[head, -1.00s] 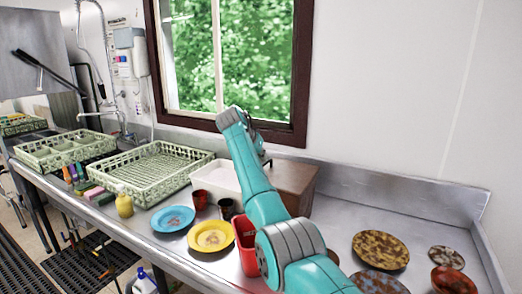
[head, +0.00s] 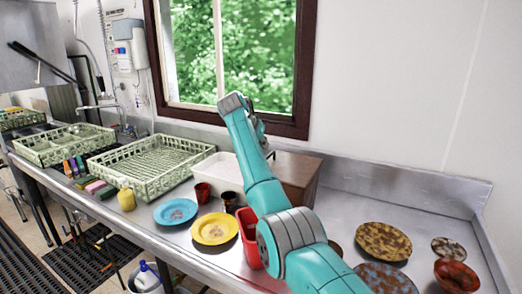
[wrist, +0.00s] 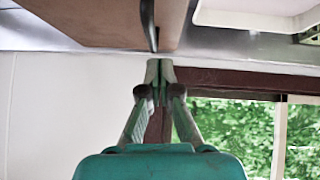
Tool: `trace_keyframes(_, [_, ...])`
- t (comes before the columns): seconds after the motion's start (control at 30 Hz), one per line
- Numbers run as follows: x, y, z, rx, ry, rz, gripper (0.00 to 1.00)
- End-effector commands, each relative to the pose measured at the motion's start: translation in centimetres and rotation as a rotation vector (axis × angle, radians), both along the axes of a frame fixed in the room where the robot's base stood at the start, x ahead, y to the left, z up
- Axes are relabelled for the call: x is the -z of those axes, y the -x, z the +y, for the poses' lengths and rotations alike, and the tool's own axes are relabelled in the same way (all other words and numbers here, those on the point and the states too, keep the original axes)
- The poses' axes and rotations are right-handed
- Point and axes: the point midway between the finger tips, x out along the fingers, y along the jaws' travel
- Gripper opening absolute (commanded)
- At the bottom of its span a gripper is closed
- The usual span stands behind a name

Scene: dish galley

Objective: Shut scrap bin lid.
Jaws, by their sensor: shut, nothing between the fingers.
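A brown box (head: 297,180), which looks like the scrap bin, stands on the steel counter against the back ledge, partly behind my arm. In the wrist view its brown surface (wrist: 90,18) fills the upper left, with a thin dark bar (wrist: 152,28) like a handle along it. I cannot tell for sure how far the lid is open. My gripper (wrist: 159,72) is shut and empty, its fingertips close to the end of the dark bar; contact is unclear. In the head view my arm mostly hides the gripper.
A white tub (head: 218,174) stands left of the box. A red container (head: 248,240), a yellow plate (head: 214,230), a blue plate (head: 175,212) and dark cups stand in front. Green racks (head: 150,167) are at left. Soiled plates (head: 383,241) and a bowl lie at right. Window and wall are behind.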

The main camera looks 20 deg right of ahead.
Motion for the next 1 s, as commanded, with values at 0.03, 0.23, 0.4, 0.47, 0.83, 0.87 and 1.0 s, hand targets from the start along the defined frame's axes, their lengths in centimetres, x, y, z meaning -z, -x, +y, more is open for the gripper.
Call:
trace_keyframes(0.03, [-1.2, 0.2, -0.4, 0.002, 0.001, -0.005, 0.0])
trace_keyframes(0.23, [-4.4, 1.4, 2.1, -0.002, 0.001, -0.006, 0.0])
trace_keyframes(0.4, [-6.7, 2.5, 4.1, -0.001, 0.002, -0.008, 0.0])
trace_keyframes(0.47, [-7.3, 2.8, 4.6, -0.001, 0.002, -0.006, 0.0])
trace_keyframes(0.83, [-8.8, 3.5, 6.0, 0.0, 0.001, -0.005, 0.0])
trace_keyframes(0.87, [-8.8, 3.5, 6.0, 0.0, 0.001, -0.005, 0.0])
trace_keyframes(1.0, [-8.8, 3.4, 6.0, 0.0, 0.001, -0.005, 0.0])
